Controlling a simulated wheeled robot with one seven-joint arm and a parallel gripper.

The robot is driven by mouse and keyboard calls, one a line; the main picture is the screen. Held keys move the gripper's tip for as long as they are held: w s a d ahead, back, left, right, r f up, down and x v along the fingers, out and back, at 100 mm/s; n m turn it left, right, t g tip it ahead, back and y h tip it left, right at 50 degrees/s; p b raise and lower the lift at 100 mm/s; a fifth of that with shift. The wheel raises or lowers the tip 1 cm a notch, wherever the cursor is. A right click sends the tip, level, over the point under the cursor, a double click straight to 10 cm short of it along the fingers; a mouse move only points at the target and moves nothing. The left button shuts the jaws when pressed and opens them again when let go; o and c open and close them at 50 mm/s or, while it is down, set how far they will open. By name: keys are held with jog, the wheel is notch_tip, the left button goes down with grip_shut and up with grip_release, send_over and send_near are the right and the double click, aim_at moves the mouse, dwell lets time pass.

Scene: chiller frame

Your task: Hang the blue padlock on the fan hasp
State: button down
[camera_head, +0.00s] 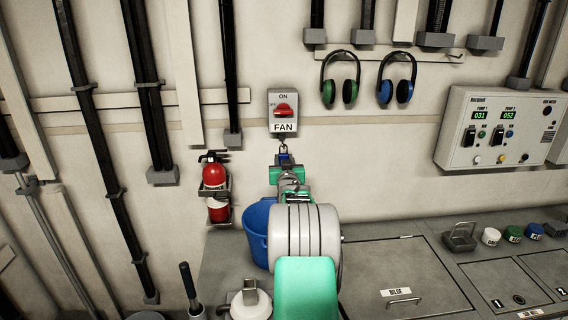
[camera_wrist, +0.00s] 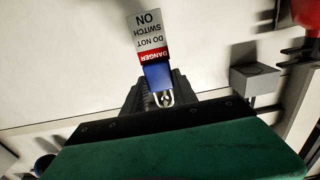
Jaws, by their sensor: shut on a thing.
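The blue padlock (camera_head: 285,159) is between the jaws of my gripper (camera_head: 288,170), just below the fan switch box. In the wrist view the padlock (camera_wrist: 158,76) has a pale metal shackle (camera_wrist: 163,99) and a red and white danger tag (camera_wrist: 150,38). My gripper's dark jaws (camera_wrist: 156,90) are shut on it. The fan switch (camera_head: 283,112) is a grey box with a red handle and a FAN label. Small grey metal, perhaps the hasp or shackle (camera_head: 283,143), shows under the label. I cannot tell whether the shackle is through the hasp.
A red fire extinguisher (camera_head: 214,180) hangs at left of my arm. A blue bucket (camera_head: 257,230) stands behind my arm on the grey bench (camera_head: 390,265). Two pairs of ear defenders (camera_head: 341,80) and a pump control panel (camera_head: 497,128) are on the wall at right.

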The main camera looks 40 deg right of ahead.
jog(key=shift+r, duration=0.1)
dwell(0.3)
jog(key=c, duration=0.9)
grip_release()
jog(key=shift+s+a, duration=0.1)
